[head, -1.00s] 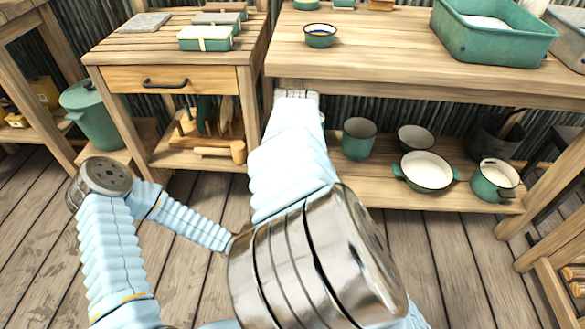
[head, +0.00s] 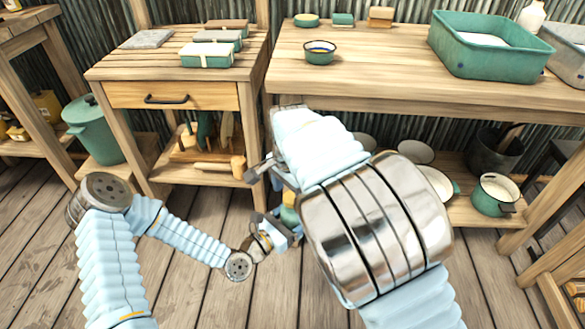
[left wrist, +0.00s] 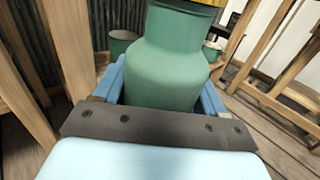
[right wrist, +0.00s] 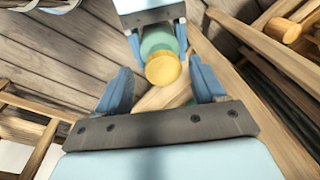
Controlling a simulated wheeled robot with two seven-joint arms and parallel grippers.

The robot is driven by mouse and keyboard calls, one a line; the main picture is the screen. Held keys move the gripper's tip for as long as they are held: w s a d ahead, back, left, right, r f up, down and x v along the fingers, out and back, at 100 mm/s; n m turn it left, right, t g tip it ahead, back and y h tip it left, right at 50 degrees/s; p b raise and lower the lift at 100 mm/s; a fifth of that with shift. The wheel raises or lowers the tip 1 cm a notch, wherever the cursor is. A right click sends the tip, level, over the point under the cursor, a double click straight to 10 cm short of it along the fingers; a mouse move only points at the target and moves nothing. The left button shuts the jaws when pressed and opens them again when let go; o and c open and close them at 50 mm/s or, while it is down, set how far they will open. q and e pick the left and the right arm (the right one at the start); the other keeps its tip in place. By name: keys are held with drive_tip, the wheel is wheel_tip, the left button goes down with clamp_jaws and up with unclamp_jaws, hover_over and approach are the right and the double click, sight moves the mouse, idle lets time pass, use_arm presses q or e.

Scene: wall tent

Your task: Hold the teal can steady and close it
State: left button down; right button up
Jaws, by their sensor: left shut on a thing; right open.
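The teal can (head: 289,214) with a yellow top (head: 289,198) shows small in the head view, partly covered by my right arm. My left gripper (head: 278,233) is shut around the can's body. In the left wrist view the green can (left wrist: 165,72) fills the space between the fingers, its top cut off by the frame. In the right wrist view the round yellow top (right wrist: 163,69) faces my camera, with the teal body (right wrist: 157,42) behind it. My right gripper (head: 262,175) is open and empty, its fingers either side of the yellow top in that view. I cannot tell how firmly the top sits.
A wooden workbench (head: 380,75) stands ahead, with a green tub (head: 490,60) and a small bowl (head: 319,53) on it. A drawer table (head: 180,95) is at left, beside a green lidded pot (head: 95,130). Pots stand on the lower shelf. The plank floor is clear.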

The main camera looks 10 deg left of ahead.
drive_tip(key=n, duration=0.6)
drive_tip(key=shift+n, duration=0.4)
drive_tip(key=n, duration=0.6)
drive_tip(key=shift+a+r+g, duration=0.15)
drive_tip(key=shift+r+g, duration=0.05)
drive_tip(key=shift+g, duration=0.1)
drive_tip(key=n, duration=0.3)
drive_tip(key=shift+r+n, duration=0.15)
drive_tip(key=shift+n, duration=0.15)
drive_tip(key=n, duration=0.6)
drive_tip(key=shift+r, duration=0.35)
drive_tip(key=n, duration=0.3)
drive_tip(key=shift+w+r+n+g, duration=0.1)
drive_tip(key=shift+r+n+g, duration=0.15)
drive_tip(key=shift+n+g, duration=0.05)
drive_tip(key=n, duration=0.3)
drive_tip(key=r+n, duration=0.1)
drive_tip(key=n, duration=0.2)
drive_tip(key=shift+w, duration=0.2)
drive_tip(key=n, duration=0.2)
drive_tip(key=r+n, duration=0.1)
drive_tip(key=n, duration=0.3)
drive_tip(key=shift+w+d+r, duration=0.2)
drive_tip(key=shift+r, duration=0.05)
drive_tip(key=n, duration=0.2)
drive_tip(key=r+n, duration=0.1)
drive_tip(key=n, duration=0.3)
drive_tip(key=shift+w+d+r, duration=0.2)
drive_tip(key=shift+w+r, duration=0.05)
drive_tip(key=shift+f, duration=0.1)
